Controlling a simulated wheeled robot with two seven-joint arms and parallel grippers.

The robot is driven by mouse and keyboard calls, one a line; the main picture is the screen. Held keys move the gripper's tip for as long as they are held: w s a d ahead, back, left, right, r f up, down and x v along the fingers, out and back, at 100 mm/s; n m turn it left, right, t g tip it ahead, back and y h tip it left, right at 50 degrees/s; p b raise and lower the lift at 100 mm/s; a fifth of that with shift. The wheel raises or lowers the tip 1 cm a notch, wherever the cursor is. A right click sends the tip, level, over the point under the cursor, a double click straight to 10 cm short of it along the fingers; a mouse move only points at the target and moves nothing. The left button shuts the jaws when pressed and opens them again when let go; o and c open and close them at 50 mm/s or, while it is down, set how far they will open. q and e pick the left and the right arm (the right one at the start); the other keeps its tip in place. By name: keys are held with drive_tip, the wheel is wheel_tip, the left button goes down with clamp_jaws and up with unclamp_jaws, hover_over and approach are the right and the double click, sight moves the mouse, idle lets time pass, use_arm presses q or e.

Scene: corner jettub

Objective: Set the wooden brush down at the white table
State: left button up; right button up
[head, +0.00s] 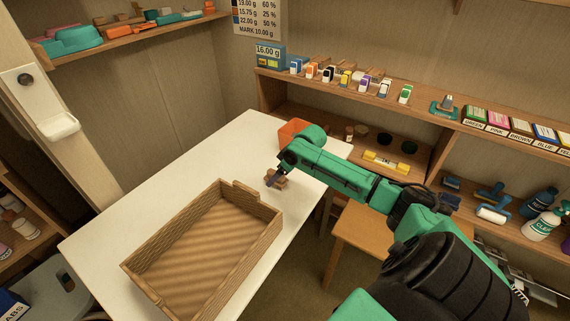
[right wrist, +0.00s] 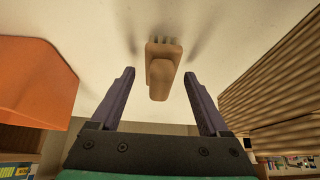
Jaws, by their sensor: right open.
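The wooden brush (head: 281,182) is a small brown piece on the white table (head: 130,220), just behind the wooden tray. In the right wrist view the brush (right wrist: 162,75) shows against the white table top (right wrist: 225,30), between and beyond the fingers, with clear gaps on both sides. My right gripper (head: 270,179) is open at the brush and partly covers it in the head view. Its two purple fingers (right wrist: 160,90) show apart and touch nothing that I can see. My left gripper is not in view.
A large wooden tray (head: 157,238) stands on the table in front of the brush. An orange box (head: 292,132) stands behind it, near the back edge. The table's left part is bare. Shelves (head: 330,84) with bottles and small goods line the wall.

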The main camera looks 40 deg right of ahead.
drive_tip(key=p+v, duration=0.1)
drive_tip(key=v, duration=0.9)
drive_tip(key=shift+r, duration=0.15)
drive_tip(key=shift+s, duration=0.1)
